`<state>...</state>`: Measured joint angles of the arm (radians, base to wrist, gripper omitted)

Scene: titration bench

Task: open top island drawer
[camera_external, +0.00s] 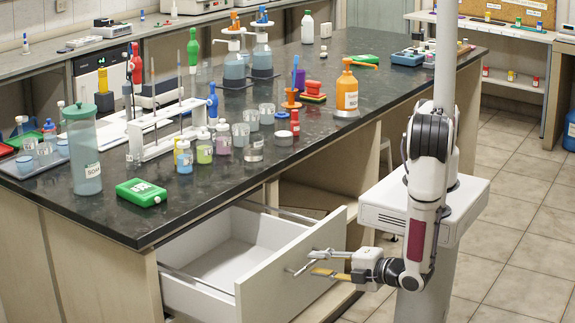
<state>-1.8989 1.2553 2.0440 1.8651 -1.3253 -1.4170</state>
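The top island drawer (225,262) is pulled well out of the near end of the island, and its white inside looks empty. Its front panel (268,282) faces right, towards my arm. The thin metal handle (302,268) is on the outer face of this panel. My gripper (318,263) is at the handle, with its fingers pointing left at the panel. The two fingers show a gap between them, so it looks open. The handle is close to the fingertips; I cannot tell whether they touch it.
The dark island top (195,202) above the drawer carries a green box (141,193), a tall bottle (84,160), several small jars and an orange pump bottle (346,93). Tiled floor (505,255) on the right is clear.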

